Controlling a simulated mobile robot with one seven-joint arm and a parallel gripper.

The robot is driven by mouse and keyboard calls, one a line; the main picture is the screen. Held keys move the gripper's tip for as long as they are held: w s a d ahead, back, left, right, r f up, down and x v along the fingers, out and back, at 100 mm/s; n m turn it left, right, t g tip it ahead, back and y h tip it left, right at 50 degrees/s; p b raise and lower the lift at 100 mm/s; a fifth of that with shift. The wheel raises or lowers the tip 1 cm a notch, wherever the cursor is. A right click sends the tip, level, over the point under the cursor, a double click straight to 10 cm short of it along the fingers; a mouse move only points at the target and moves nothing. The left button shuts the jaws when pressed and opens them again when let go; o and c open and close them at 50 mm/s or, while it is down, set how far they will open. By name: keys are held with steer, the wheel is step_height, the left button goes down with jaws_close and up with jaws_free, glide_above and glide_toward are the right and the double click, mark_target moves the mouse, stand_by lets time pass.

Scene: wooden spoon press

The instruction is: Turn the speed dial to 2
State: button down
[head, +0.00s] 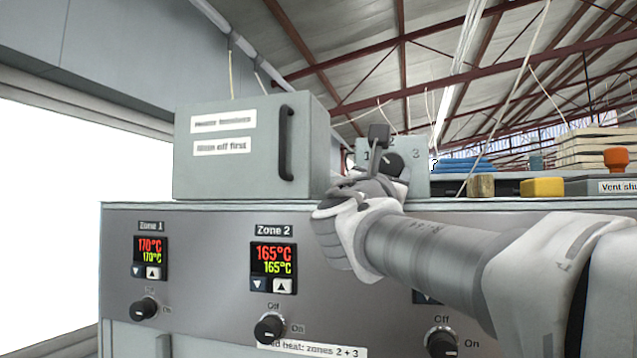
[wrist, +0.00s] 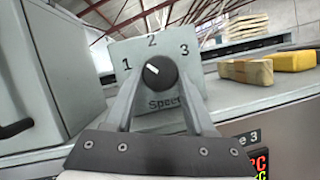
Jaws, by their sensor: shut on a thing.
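The speed dial (wrist: 160,72) is a round black knob with a white pointer mark, on a small grey box (wrist: 207,82) numbered 1, 2 and 3. In the wrist view its mark points up and left, between 1 and 2. My gripper (wrist: 160,78) reaches the box from the front, one finger on each side of the dial, shut on it. In the head view my gripper (head: 384,165) covers part of the box (head: 419,178) and of the dial (head: 398,160). The "Speed" label under the dial is partly hidden by a finger.
A grey cabinet with a black handle (head: 286,143) stands left of the dial box. Below is a panel with zone displays (head: 272,258) and Off/On knobs (head: 270,328). A wooden block (wrist: 246,71) and a yellow block (wrist: 294,61) lie to the right.

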steer(key=m+g+h, duration=0.1)
steer(key=m, duration=0.2)
steer(key=m+g+h+b, duration=0.1)
steer(key=m, duration=0.2)
steer(key=shift+w+a+r, duration=0.1)
steer(key=shift+a, duration=0.1)
steer(key=shift+a+r+m+g+h, duration=0.1)
steer(key=shift+m+g+h, duration=0.35)
steer(key=shift+m, duration=0.7)
steer(key=shift+r+m+g+h, duration=0.15)
steer(key=shift+m+g, duration=0.5)
steer(key=shift+m, duration=0.5)
steer(key=shift+c, duration=1.2)
jaws_free()
steer(key=shift+f, duration=0.1)
